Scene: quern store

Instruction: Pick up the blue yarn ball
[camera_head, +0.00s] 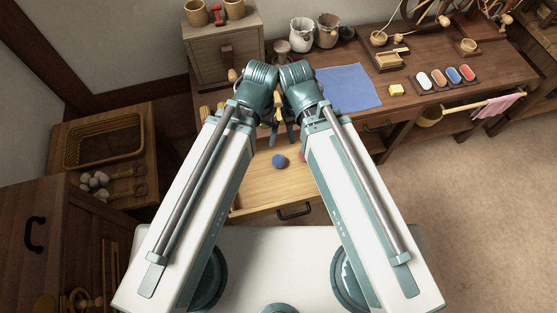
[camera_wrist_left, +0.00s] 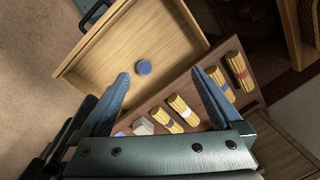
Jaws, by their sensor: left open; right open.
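The blue yarn ball (camera_head: 279,161) lies on the floor of an open light-wood drawer (camera_head: 270,188). In the left wrist view the ball (camera_wrist_left: 144,67) is beyond the fingers, roughly between them but nearer the left one, with nothing touching it. My left gripper (camera_head: 282,134) is above the drawer, behind the ball in the head view; its open fingers are empty in the wrist view (camera_wrist_left: 160,88). My right gripper is close beside it near the end of the right arm, mostly hidden by the arm, so its fingers are hard to make out.
A red item (camera_head: 302,155) in the drawer is partly covered by my right arm. Several banded stick bundles (camera_wrist_left: 183,110) sit alongside the drawer. A blue cloth (camera_head: 346,88) and a colour tray (camera_head: 446,77) lie on the workbench. Open floor (camera_head: 450,190) is at right.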

